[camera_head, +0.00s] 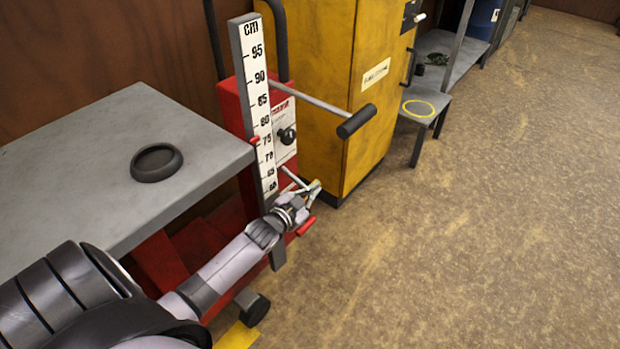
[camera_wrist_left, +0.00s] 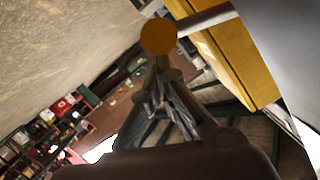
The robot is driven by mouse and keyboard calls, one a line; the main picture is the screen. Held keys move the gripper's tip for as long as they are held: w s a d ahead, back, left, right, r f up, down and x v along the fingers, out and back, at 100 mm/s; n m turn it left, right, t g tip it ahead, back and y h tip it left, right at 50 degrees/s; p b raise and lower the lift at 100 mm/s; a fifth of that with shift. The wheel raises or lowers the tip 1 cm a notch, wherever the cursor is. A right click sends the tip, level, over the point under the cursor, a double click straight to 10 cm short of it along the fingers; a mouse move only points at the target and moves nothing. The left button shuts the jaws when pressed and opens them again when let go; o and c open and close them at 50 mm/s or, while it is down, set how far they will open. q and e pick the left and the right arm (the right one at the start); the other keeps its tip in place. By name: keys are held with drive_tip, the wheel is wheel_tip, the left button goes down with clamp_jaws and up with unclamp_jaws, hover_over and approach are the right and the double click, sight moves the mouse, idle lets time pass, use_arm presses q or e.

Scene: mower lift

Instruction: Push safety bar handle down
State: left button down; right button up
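The red lift (camera_head: 232,102) stands beside the grey table, with an upright cm scale (camera_head: 257,100) on it. A metal bar with a black grip (camera_head: 357,121) sticks out to the right from the lift. A small red handle (camera_head: 306,226) shows lower down, just below my left gripper. My left gripper (camera_head: 314,188) is in front of the lower end of the scale, well below the black grip. In the left wrist view its fingers (camera_wrist_left: 160,72) converge and look shut, with nothing visible between them. An orange round end (camera_wrist_left: 158,36) shows just beyond the fingertips. My right gripper is not in view.
The grey lift table (camera_head: 85,150) with a dark round dish (camera_head: 157,162) lies at the left. A yellow cabinet (camera_head: 330,60) stands behind the lift. A grey shelf with a yellow ring (camera_head: 418,108) is beyond it. The floor (camera_head: 480,220) at right is clear.

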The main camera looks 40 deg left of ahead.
use_arm(q)
drive_tip(key=shift+a+f, duration=0.1)
drive_tip(key=shift+f, duration=0.95)
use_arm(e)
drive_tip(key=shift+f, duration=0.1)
